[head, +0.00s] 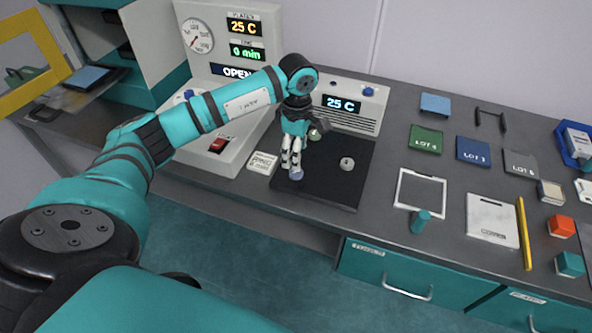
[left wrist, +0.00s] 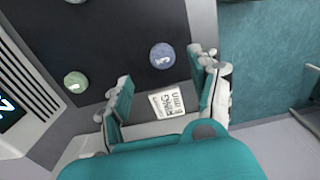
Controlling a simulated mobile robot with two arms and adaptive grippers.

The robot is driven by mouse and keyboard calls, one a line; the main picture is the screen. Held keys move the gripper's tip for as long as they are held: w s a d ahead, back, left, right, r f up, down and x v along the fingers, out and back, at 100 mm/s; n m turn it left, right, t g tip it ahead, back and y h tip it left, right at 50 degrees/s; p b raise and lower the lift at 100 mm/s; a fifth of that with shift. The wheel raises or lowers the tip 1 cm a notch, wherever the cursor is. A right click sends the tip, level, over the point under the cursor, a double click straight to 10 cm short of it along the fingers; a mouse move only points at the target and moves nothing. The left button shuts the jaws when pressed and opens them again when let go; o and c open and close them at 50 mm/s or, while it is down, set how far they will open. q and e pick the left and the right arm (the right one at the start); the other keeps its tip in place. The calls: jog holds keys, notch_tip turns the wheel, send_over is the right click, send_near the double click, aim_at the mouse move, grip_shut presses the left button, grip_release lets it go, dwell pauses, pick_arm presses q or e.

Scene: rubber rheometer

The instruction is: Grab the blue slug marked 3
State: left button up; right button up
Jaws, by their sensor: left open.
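The blue slug (head: 297,173) lies near the left front part of the black mat (head: 325,190). In the left wrist view the blue slug (left wrist: 162,56) shows a mark that looks like 3. My left gripper (head: 291,165) points down just above and beside it, partly over it in the head view. In the left wrist view my left gripper (left wrist: 165,70) is open and empty, with the slug just beyond its fingertips, roughly between them. A green slug (left wrist: 75,82) and a grey slug (head: 347,163) lie apart on the same mat. My right gripper is out of view.
A small white printed card (head: 262,163) lies at the mat's left edge, beside the grey instrument (head: 222,125). A control box (head: 352,104) stands behind the mat.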

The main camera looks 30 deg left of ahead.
aim_at(296, 173)
pick_arm(q)
jog(key=shift+f, duration=0.65)
jog(key=shift+d+f+p, duration=0.1)
jog(key=shift+f+p, duration=0.2)
jog(key=shift+p, duration=0.15)
jog(key=f+p, duration=0.1)
jog(key=f, duration=0.2)
jog(key=shift+s+d+f+p, duration=0.1)
jog(key=shift+s+f+p, duration=0.1)
jog(key=shift+f+p, duration=0.15)
jog(key=shift+f, duration=0.4)
jog(key=shift+w, duration=0.1)
jog(key=c, duration=1)
jog(key=shift+r, duration=0.1)
